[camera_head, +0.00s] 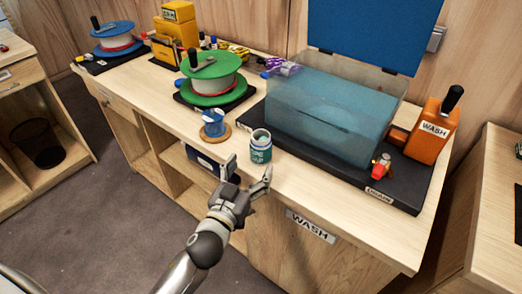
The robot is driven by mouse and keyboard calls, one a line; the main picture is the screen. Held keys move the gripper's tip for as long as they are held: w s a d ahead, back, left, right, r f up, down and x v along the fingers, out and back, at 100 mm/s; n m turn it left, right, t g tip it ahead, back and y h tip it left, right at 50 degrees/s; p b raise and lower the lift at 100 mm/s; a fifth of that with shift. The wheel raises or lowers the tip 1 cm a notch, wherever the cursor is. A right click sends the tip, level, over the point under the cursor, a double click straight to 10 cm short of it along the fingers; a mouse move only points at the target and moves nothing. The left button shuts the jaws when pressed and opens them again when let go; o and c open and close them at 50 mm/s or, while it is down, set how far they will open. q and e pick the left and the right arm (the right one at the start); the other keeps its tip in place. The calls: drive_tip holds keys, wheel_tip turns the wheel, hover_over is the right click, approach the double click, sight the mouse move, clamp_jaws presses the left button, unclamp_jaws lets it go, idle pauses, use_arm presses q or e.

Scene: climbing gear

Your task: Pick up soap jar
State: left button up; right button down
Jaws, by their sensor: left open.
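The soap jar (261,147) looks like a small teal jar with a pale label and a whitish top. It stands upright near the front edge of the wooden counter, in front of the wash tank. My left gripper (247,172) is open and empty just in front of the jar, at the counter's front edge. My right gripper is not in view.
A clear wash tank (291,107) stands on a black base behind and right of the jar. A blue item on a round wooden coaster (215,137) is close left. A green reel (212,98) stands farther back.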

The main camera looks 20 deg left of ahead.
sight(257, 155)
use_arm(q)
drive_tip(key=shift+w, duration=1.2)
drive_tip(key=shift+w+d+r+p, duration=0.15)
drive_tip(key=shift+w+p, duration=0.25)
drive_tip(key=shift+w, duration=0.9)
drive_tip(key=shift+w+d+f+p, duration=0.1)
drive_tip(key=shift+w+p, duration=0.3)
drive_tip(key=shift+w, duration=0.9)
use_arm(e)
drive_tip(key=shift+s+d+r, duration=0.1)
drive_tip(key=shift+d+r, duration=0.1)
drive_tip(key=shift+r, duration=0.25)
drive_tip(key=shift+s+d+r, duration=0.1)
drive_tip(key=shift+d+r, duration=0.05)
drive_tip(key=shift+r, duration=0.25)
use_arm(q)
drive_tip(key=shift+r, duration=0.1)
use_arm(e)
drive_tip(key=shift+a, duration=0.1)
use_arm(q)
drive_tip(key=c, duration=1.2)
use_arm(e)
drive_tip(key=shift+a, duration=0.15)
